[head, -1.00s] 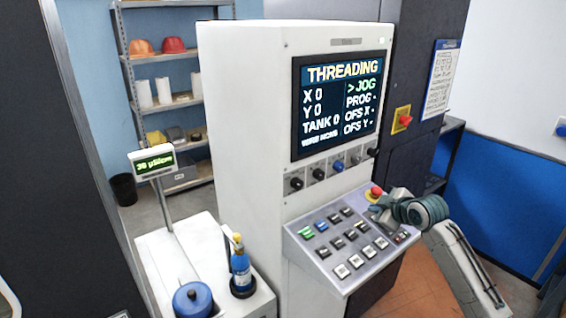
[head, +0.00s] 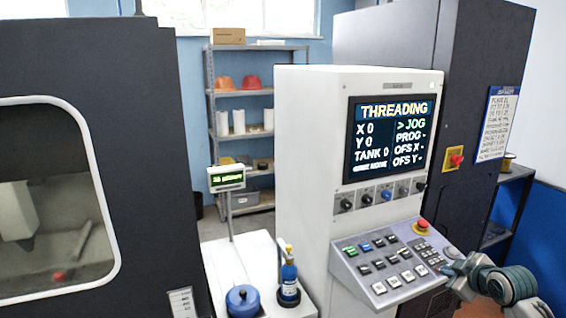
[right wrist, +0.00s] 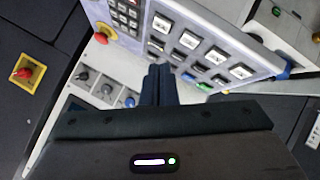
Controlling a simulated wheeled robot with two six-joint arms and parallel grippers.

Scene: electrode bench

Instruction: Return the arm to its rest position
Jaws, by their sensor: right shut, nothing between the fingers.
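My right gripper (head: 450,262) is at the right end of the console's sloped button panel (head: 372,268) in the head view, with its arm coming in from the lower right. In the right wrist view my right gripper (right wrist: 158,72) has its fingers together with nothing between them, and the button panel (right wrist: 222,62) lies beyond the fingertips. I cannot tell from the head view whether the gripper touches the panel. My left gripper is not in view.
The console screen (head: 390,137) reads THREADING, above a row of knobs. A red emergency button (head: 422,226) sits on the panel's upper right corner. A blue bottle (head: 289,278) and a blue pot (head: 243,300) stand on the white cabinet. Shelves (head: 258,90) stand behind.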

